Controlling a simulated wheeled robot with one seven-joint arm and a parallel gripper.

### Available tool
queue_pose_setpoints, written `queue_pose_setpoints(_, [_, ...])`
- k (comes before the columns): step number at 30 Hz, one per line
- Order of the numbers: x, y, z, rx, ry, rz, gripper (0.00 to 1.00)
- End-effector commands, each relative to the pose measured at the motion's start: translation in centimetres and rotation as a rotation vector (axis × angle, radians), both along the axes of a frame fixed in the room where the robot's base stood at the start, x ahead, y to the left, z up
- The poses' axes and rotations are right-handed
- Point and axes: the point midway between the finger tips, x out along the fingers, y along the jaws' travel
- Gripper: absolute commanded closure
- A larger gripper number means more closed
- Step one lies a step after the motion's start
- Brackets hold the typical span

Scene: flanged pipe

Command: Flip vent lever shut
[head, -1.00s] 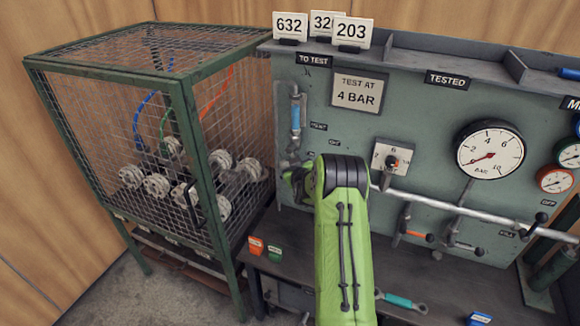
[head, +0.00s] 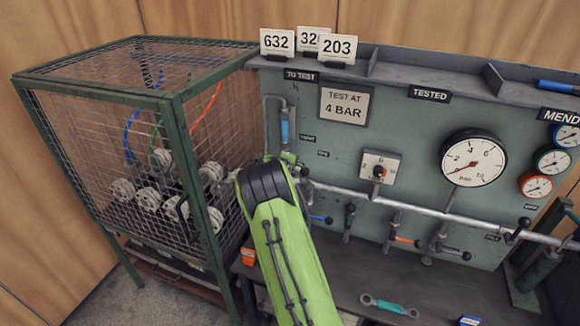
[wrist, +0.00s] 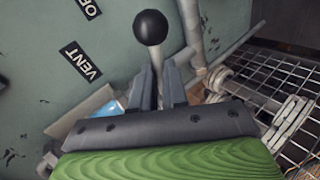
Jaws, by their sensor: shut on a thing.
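The vent lever shows in the wrist view as a thin rod with a black ball knob (wrist: 150,27). My gripper (wrist: 158,84) is shut on the rod just below the knob, with one finger on each side. The VENT label (wrist: 80,62) is on the green panel to the left of the knob. In the head view the small VENT label (head: 308,138) sits on the panel (head: 400,125) right of the blue-banded vertical tube (head: 284,130). My green arm covers most of the gripper and the lever there, so the lever's angle is hard to tell.
A wire mesh cage (head: 90,150) with several flanged fittings stands close on the left. A pipe (head: 430,212) with several levers runs across the panel to the right, below a large gauge (head: 473,158).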

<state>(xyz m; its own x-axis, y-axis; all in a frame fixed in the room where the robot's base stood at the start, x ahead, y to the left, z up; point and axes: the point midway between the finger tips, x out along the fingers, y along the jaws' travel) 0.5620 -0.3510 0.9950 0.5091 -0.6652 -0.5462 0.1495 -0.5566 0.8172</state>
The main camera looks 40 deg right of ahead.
Motion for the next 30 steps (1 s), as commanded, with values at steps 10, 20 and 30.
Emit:
queue_pose_setpoints(10, [0.22, 0.09, 0.95, -0.085, 0.138, 0.002, 1.0])
queue_pose_setpoints(20, [0.25, 0.12, 0.99, -0.104, 0.173, 0.002, 1.0])
queue_pose_setpoints(30, [0.23, 0.08, 1.0, -0.105, 0.172, 0.002, 0.79])
